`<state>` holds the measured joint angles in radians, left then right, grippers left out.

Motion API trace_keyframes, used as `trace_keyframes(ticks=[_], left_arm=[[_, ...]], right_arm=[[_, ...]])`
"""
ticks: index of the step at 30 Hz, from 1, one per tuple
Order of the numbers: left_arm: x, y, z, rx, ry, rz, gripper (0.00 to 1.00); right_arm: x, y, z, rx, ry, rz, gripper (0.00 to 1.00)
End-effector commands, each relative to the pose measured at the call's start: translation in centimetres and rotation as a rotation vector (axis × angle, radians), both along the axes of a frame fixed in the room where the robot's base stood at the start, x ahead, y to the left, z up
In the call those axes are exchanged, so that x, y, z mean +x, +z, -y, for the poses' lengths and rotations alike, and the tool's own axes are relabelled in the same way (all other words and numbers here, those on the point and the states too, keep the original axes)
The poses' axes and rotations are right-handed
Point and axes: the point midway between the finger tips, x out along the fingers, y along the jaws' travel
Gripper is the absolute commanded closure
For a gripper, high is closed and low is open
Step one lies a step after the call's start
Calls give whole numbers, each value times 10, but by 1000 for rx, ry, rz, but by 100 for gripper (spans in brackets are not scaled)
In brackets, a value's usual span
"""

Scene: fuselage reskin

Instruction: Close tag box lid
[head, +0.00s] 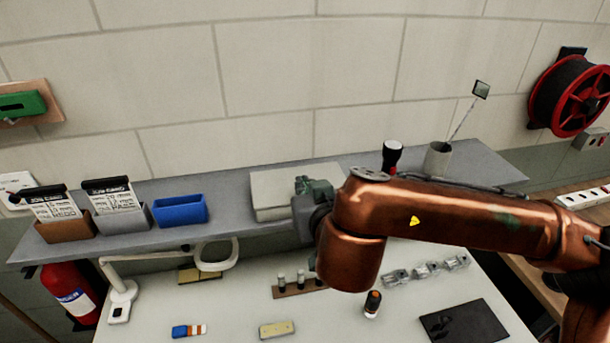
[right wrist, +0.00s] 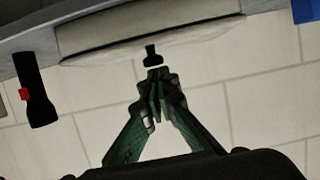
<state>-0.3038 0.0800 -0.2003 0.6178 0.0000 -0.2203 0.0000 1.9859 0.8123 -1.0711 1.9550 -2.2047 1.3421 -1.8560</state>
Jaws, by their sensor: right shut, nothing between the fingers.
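The pale tag box (head: 272,205) stands on the grey wall shelf, right of the blue bin. Its flat lid (head: 275,182) lies over it; my arm covers the right part, and I cannot tell if a thin gap is left. In the right wrist view, turned upside down, the tag box (right wrist: 150,30) spans the top. My right gripper (head: 300,187) is shut and empty beside the box's right part. Its fingertips (right wrist: 153,60) show close to the lid's edge in the right wrist view; contact is unclear. My left gripper is not in view.
A black flashlight (head: 392,155) and a grey cup (head: 437,160) with an inspection mirror stand on the shelf to the right. A blue bin (head: 180,210) and two card holders stand left. The bench (head: 230,305) below holds small parts and a lamp.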

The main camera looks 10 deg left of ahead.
Motion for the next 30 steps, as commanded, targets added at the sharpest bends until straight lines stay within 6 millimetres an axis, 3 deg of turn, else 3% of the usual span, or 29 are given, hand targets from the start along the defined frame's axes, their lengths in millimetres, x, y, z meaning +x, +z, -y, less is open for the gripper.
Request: trace_keyframes(ticks=[14, 30], left_arm=[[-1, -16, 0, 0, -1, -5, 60], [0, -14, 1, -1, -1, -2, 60]], right_arm=[[-7, -31, 3, -11, 0, -15, 100], [-5, -22, 3, -3, -2, -4, 100]])
